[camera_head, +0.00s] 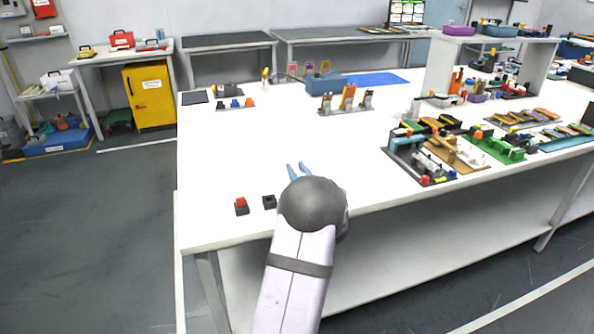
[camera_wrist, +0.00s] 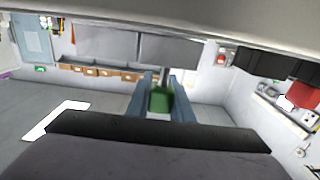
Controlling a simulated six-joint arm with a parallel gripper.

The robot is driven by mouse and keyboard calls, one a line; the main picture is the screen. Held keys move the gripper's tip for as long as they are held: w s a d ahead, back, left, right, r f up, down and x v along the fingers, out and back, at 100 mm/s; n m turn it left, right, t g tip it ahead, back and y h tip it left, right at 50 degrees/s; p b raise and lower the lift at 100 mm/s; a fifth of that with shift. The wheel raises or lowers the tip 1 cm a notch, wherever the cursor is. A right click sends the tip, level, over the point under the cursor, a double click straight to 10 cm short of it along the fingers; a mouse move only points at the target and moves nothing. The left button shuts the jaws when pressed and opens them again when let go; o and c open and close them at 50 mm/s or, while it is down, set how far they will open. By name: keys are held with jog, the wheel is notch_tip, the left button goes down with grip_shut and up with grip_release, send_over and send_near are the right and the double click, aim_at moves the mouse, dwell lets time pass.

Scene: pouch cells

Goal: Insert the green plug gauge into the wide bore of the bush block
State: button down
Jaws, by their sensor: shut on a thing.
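My gripper (camera_head: 295,168) is over the near left part of the white table, its pale blue fingers pointing away from the arm. In the wrist view my gripper (camera_wrist: 163,82) is shut on the green plug gauge (camera_wrist: 160,101), which sits between the fingers. The gauge is hidden in the head view. A small dark block with an opening in its top, which looks like the bush block (camera_head: 269,201), stands on the table left of my wrist.
A dark block with a red top (camera_head: 241,206) stands just left of the bush block, near the table's (camera_head: 225,160) front edge. Farther back are a stand with orange pieces (camera_head: 347,99) and a blue box (camera_head: 326,84). Fixtures (camera_head: 420,158) crowd the right. The left middle is clear.

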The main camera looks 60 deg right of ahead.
jog(key=shift+f+b, duration=1)
jog(key=shift+f, duration=0.4)
jog(key=c, duration=1.5)
grip_release()
jog(key=shift+v, duration=3.7)
